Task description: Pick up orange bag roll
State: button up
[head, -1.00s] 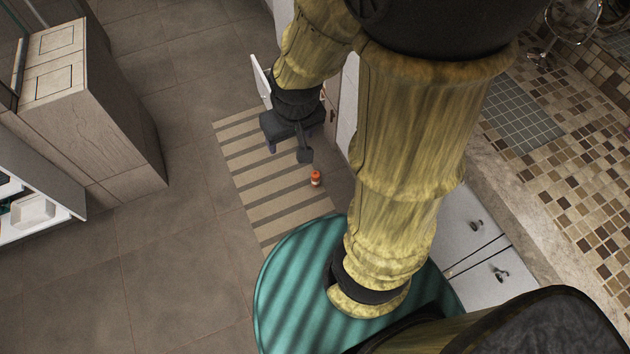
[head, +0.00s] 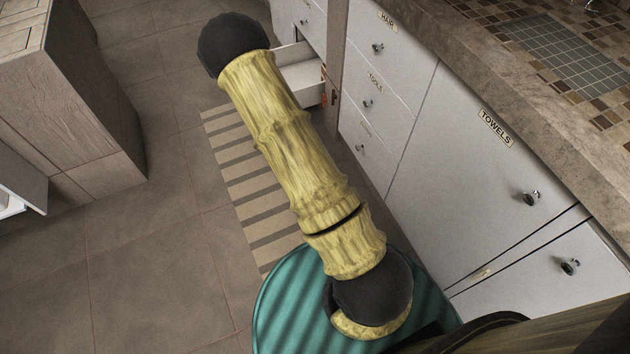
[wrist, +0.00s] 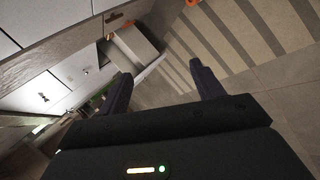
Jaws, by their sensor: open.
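The orange bag roll (wrist: 192,2) shows only as a small orange piece at the top edge of the wrist view, over the striped mat; most of it is cut off. In the head view it is not visible, with my arm covering part of the mat. My gripper (wrist: 161,72) is open in the wrist view, its two dark fingers apart with nothing between them. The roll lies beyond the fingertips, up and to the right of them. In the head view my gripper is hidden.
A white drawer stands open (wrist: 133,45), close to the left fingertip in the picture; it also shows in the head view (head: 303,78). A small orange item (head: 323,97) is by the cabinet beside it. The striped mat (head: 240,165) and tiled floor (head: 150,235) look clear.

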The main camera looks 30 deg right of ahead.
jog(key=d+f+n+t+b, duration=0.2)
jog(key=f+n+b, duration=0.5)
jog(key=f, duration=0.7)
jog(key=s+d+f+n+t+h+b, duration=0.1)
jog(key=f+n+t+b, duration=0.3)
jog(key=f, duration=1)
jog(key=d+f+n+t+h+b, duration=0.1)
jog(key=d+f+n+t+b, duration=0.2)
jog(key=f+n+b, duration=0.7)
jog(key=shift+s+d+f+b, duration=0.1)
jog(key=shift+d+f+b, duration=0.1)
jog(key=shift+f+b, duration=0.4)
jog(key=shift+s+d+f+b, duration=0.2)
jog(key=shift+f+b, duration=0.25)
jog(key=shift+f, duration=0.3)
jog(key=shift+s+d+f+b, duration=0.1)
jog(key=shift+d+f+b, duration=0.1)
jog(key=shift+f+b, duration=0.4)
jog(key=shift+f+n+t, duration=0.1)
jog(key=shift+n+t, duration=0.3)
